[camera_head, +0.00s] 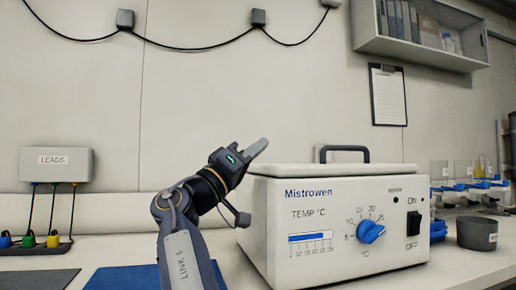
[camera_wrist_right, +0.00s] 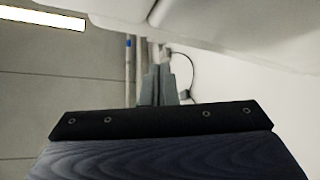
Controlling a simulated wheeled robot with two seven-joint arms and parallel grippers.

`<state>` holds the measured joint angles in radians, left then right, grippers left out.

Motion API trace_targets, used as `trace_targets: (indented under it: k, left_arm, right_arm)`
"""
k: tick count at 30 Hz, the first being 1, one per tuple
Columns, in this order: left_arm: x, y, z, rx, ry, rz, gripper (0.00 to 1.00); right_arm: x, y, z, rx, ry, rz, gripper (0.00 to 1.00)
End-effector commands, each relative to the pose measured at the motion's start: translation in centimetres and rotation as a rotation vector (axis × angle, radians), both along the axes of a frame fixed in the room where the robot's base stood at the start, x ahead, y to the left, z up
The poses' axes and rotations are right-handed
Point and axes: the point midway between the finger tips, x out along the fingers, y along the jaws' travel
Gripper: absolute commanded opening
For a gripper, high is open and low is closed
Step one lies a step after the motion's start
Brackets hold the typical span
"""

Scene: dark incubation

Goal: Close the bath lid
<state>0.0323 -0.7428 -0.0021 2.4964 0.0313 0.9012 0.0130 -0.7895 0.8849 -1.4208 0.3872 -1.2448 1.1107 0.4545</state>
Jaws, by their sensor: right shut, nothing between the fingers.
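The white Mistrowen bath (camera_head: 346,240) stands on the bench right of centre. Its lid (camera_head: 300,169), with a dark handle (camera_head: 345,150) on top, lies flat over the box and looks down. My right gripper (camera_head: 262,146) is at the lid's left end, about level with the handle, its grey fingers pointing up and right. Whether it touches the lid cannot be told. In the wrist view its fingers (camera_wrist_right: 158,85) are together with nothing between them. A pale surface (camera_wrist_right: 250,20) fills that view's upper right. My left gripper is not in view.
A blue mat (camera_head: 122,277) lies on the bench left of the bath. A LEADS box (camera_head: 56,163) with coloured plugs is at the far left. A grey cup (camera_head: 477,233) and several beakers stand right of the bath. A shelf (camera_head: 420,47) and a clipboard (camera_head: 387,94) hang above.

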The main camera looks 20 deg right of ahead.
Motion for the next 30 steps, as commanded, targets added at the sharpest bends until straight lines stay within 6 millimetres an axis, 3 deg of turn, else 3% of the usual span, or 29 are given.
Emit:
trace_targets:
  k: [20,30]
  left_arm:
    - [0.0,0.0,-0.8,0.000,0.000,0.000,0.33]
    - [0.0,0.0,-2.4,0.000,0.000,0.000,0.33]
  right_arm:
    - [0.2,0.1,-0.9,0.000,0.001,0.000,0.00]
    - [-0.8,4.1,-3.7,0.000,0.002,0.003,0.00]
